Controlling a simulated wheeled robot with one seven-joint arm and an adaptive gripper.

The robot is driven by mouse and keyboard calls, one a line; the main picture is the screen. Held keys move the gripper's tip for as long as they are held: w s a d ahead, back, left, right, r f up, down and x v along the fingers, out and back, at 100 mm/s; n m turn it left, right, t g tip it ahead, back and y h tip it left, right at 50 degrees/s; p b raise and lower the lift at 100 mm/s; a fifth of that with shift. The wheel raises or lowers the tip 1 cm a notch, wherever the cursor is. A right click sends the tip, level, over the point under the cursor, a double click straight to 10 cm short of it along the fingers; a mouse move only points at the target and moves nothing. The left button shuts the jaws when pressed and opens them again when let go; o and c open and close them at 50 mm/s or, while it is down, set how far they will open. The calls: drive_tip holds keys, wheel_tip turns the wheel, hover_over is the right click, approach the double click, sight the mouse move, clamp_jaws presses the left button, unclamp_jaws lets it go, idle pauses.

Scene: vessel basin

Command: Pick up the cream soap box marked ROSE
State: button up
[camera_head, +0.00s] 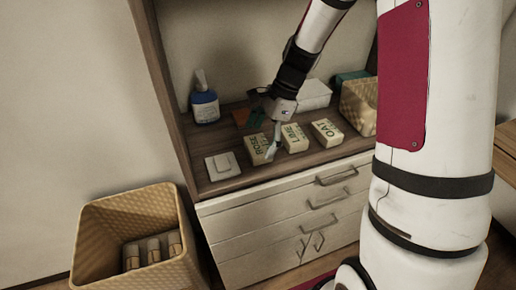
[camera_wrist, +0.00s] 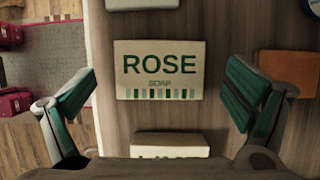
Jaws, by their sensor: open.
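The cream soap box marked ROSE (camera_wrist: 160,72) lies flat on the wooden shelf top, its label facing up in the wrist view. It also shows in the head view (camera_head: 260,148), left of the box marked LIME (camera_head: 296,138) and the box marked OAT (camera_head: 327,132). My gripper (camera_wrist: 160,92) is open, with one green-padded finger to each side of the ROSE box and clear gaps between. In the head view my gripper (camera_head: 272,141) is over the ROSE box and partly covers it. The LIME box (camera_wrist: 170,145) is partly hidden by my gripper's body.
A white dish (camera_head: 222,166) lies left of the ROSE box. A blue bottle (camera_head: 205,105) stands at the back left. A white box (camera_head: 315,94) and a woven basket (camera_head: 360,104) are at the back right.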

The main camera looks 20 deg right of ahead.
drive_tip(key=shift+x, duration=1.25)
drive_tip(key=c, duration=1.3)
drive_tip(key=shift+r, duration=0.15)
